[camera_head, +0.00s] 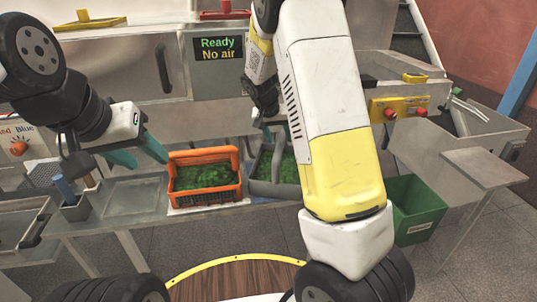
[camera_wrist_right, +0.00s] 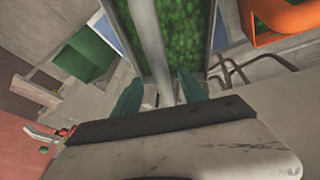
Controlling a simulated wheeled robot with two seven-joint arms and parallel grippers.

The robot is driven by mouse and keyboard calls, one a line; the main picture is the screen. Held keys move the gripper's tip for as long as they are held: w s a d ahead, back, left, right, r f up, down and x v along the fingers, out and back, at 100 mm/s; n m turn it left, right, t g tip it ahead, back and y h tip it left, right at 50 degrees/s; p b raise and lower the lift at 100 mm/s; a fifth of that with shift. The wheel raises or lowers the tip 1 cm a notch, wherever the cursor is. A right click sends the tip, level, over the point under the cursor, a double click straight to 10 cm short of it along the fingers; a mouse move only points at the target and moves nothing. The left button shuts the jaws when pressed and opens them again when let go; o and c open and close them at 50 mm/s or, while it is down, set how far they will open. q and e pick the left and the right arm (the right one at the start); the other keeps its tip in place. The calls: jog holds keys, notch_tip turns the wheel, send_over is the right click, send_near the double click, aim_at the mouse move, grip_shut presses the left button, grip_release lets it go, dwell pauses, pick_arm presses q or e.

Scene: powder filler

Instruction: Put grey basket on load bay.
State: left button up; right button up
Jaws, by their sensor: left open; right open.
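The grey basket (camera_head: 261,166), filled with green material, stands on the bench right of the orange basket, partly hidden by my right arm. In the right wrist view its grey handle bar (camera_wrist_right: 150,45) runs between the two teal fingers of my right gripper (camera_wrist_right: 160,92). That gripper is open, with a gap visible beside the bar; I cannot tell whether either finger touches it. My left gripper (camera_head: 138,156) is open and empty, left of the orange basket. No surface is clearly marked as the load bay.
An orange basket (camera_head: 205,192) with green contents stands close beside the grey one. A green bin (camera_head: 418,208) is on the floor at the right. A screen (camera_head: 218,48) reads "Ready, No air". A grey side table (camera_head: 484,168) at the right is bare.

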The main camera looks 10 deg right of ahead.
aim_at(280, 141)
jog(key=x, duration=0.4)
jog(key=shift+f, duration=0.35)
grip_shut()
jog(key=shift+w+r, duration=0.1)
dwell(1.0)
